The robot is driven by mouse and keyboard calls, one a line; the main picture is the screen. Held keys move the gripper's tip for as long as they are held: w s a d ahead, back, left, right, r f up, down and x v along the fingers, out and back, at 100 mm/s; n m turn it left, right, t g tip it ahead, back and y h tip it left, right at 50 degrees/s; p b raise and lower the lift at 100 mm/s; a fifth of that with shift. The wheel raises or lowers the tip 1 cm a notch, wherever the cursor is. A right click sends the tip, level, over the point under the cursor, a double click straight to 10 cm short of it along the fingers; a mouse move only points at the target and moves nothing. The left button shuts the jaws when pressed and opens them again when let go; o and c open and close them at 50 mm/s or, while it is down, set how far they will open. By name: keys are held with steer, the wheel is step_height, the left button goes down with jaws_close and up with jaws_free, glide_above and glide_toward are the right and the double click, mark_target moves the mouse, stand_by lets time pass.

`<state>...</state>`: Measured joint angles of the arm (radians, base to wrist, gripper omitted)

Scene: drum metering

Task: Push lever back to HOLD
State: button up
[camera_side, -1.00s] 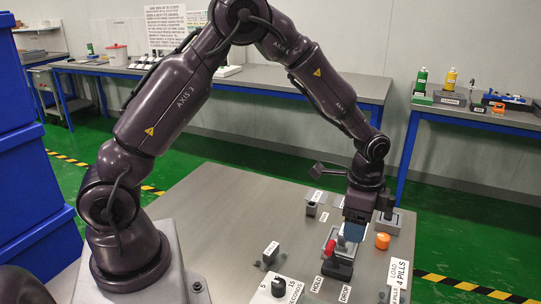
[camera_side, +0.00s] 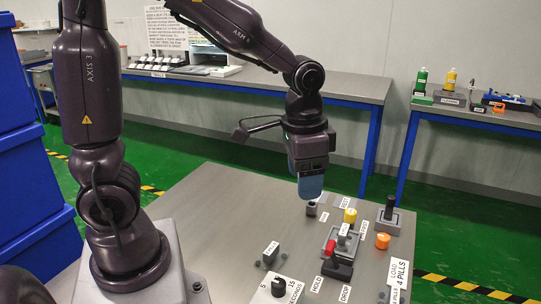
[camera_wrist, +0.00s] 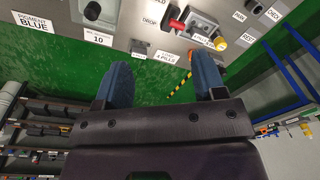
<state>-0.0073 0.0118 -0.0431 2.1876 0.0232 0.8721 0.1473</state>
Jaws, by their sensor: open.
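The lever's red knob (camera_side: 330,247) leans up and to the left above its dark base (camera_side: 339,269). The HOLD label (camera_side: 317,284) is at the left front of the base and the DROP label (camera_side: 345,293) is to its right. In the wrist view the red knob (camera_wrist: 177,25) is near the top, beside the DROP label (camera_wrist: 150,22). My gripper (camera_side: 309,192) is raised above the table, behind the lever and clear of it. In the wrist view its blue fingers are spread wide with nothing between them (camera_wrist: 161,75).
A yellow knob (camera_side: 350,215), an orange cap (camera_side: 382,241) and a black upright handle (camera_side: 389,208) stand behind and right of the lever. A dial (camera_side: 278,287) is at the front left. The table's left part (camera_side: 215,225) is clear.

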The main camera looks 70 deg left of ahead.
steer(key=s+r+n+t, duration=0.1)
steer(key=s+r, duration=0.3)
steer(key=s, duration=0.2)
steer(key=shift+a+r+n+t, duration=0.15)
steer(key=shift+a+n+t, duration=0.1)
steer(key=shift+n+t, duration=0.15)
steer(key=s+r+t, duration=0.3)
steer(key=s+r, duration=0.1)
steer(key=shift+s+a+r, duration=0.15)
steer(key=shift+s, duration=0.15)
